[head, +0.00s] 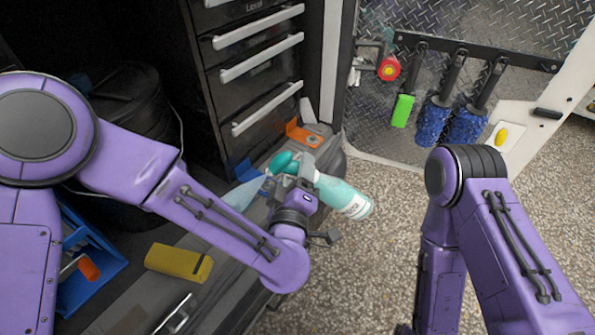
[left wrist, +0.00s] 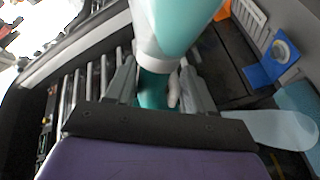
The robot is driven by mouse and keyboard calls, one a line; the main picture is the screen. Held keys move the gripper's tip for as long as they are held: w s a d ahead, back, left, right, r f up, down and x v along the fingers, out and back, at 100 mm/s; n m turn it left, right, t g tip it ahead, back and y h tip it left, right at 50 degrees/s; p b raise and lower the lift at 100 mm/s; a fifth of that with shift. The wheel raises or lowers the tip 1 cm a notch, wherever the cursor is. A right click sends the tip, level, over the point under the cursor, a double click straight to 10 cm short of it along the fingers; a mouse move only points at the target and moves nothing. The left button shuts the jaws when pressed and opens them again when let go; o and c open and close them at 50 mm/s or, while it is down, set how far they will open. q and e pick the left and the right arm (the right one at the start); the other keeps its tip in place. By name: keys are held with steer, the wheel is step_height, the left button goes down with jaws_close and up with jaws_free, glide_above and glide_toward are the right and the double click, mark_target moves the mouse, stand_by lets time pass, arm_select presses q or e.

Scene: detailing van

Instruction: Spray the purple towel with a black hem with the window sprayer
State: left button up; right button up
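The window sprayer is a teal bottle (head: 344,197) with a white label and a darker teal spray head (head: 284,160). My left gripper (head: 298,178) is shut on the sprayer near its neck and holds it tilted over the edge of the dark bench. In the left wrist view, the sprayer (left wrist: 178,30) stands between the two fingers (left wrist: 160,88). A pale blue, see-through shape (head: 244,192) lies beside the spray head; I cannot tell whether it is mist. No purple towel with a black hem shows. My right arm is at the right, its gripper out of sight.
A yellow block (head: 179,263) and a blue tray (head: 96,264) are at the lower left. An orange item (head: 303,134) lies by the drawer cabinet (head: 255,75). Brushes (head: 434,120) hang on the metal panel. The speckled floor (head: 370,260) between my arms is clear.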

arm_select(q)
steer(key=c, duration=0.5)
steer(key=shift+o, duration=0.2)
steer(key=shift+d, duration=0.1)
steer(key=shift+d+f, duration=0.2)
steer(key=shift+f, duration=0.05)
steer(key=o, duration=0.5)
steer(key=c, duration=0.7)
steer(key=shift+c, duration=0.2)
